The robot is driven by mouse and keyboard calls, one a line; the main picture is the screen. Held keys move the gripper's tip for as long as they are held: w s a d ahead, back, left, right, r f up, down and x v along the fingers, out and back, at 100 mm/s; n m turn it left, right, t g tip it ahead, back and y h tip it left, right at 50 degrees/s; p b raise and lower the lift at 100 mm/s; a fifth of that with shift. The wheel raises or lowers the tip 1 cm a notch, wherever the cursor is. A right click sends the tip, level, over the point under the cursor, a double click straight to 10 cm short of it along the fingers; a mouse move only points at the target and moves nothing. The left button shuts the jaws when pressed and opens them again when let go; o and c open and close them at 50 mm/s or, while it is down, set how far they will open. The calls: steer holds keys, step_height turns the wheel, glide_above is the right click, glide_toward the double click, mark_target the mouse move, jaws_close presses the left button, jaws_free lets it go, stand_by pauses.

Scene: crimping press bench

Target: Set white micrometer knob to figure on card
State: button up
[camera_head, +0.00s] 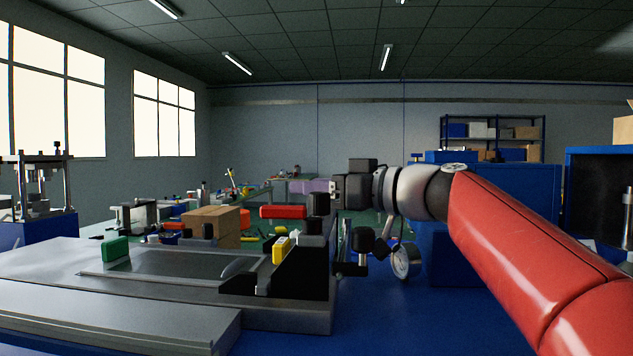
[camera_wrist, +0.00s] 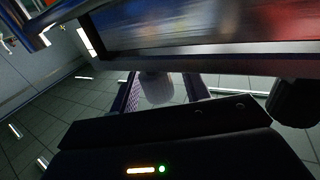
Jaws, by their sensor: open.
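My gripper (camera_head: 318,187) reaches in from the right in the head view, level above the press fixture, with its purple fingers pointing left. In the wrist view my gripper (camera_wrist: 164,84) is open, its two fingers apart. A pale grey-white rounded cylinder (camera_wrist: 156,89) shows between the fingers there; it may be the white micrometer knob, and I cannot tell whether the fingers touch it. In the head view I cannot make out the white knob clearly. No card with a readable figure shows in either view.
A cardboard box (camera_head: 214,226) stands behind.

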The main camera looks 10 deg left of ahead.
steer(key=shift+a, duration=0.1)
steer(key=c, duration=1)
steer(key=n+g, duration=0.1)
steer(key=g, duration=0.1)
steer(key=n+g, duration=0.1)
steer(key=g, duration=0.1)
steer(key=n+g+y, duration=0.1)
steer(key=n+g, duration=0.1)
steer(key=shift+s, duration=0.3)
steer(key=o, duration=1)
steer(key=shift+a, duration=0.1)
